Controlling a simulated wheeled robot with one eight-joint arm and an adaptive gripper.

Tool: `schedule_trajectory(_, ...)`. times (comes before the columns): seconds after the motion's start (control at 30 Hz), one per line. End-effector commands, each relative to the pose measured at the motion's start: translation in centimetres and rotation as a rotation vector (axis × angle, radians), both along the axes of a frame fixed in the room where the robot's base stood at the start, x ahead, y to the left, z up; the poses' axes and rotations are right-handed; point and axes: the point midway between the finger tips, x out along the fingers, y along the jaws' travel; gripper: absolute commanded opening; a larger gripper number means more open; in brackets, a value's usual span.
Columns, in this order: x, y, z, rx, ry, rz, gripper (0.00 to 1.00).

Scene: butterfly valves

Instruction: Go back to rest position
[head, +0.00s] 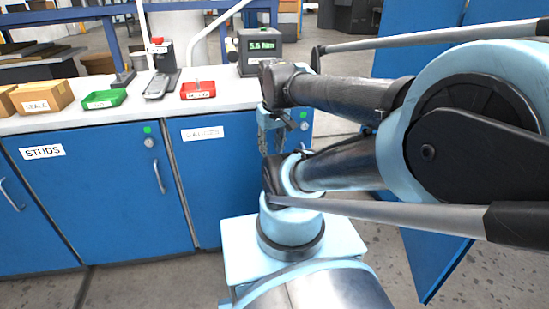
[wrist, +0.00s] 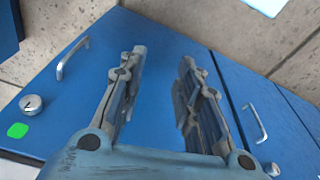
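My gripper (head: 271,140) hangs fingers-down in the head view, in front of the right end of the white-topped workbench. In the wrist view my gripper (wrist: 160,62) has its two fingers spread apart with nothing between them. Behind the fingers is the blue cabinet front (wrist: 160,45). My gripper appears empty and apart from the cabinet, though the exact gap is hard to judge. No butterfly valve is clearly visible.
The white bench top (head: 60,122) carries a green tray (head: 104,98), a red tray (head: 197,90), cardboard boxes (head: 47,98) and a grey display unit (head: 261,52). Below are blue cabinets (head: 105,195) with handles. Another blue panel (head: 440,255) stands at right.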

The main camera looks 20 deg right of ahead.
Motion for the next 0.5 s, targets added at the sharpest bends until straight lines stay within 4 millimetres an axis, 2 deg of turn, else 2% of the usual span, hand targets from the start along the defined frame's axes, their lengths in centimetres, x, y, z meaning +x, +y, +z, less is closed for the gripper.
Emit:
schedule_trajectory(0.1,-1.4,-0.5,-2.1,0.008,-0.008,-0.088,0.31)
schedule_trajectory(0.2,-1.9,-0.9,-3.0,0.012,-0.013,-0.127,0.31)
schedule_trajectory(0.5,-2.0,-0.9,-3.2,0.014,-0.014,-0.139,0.31)
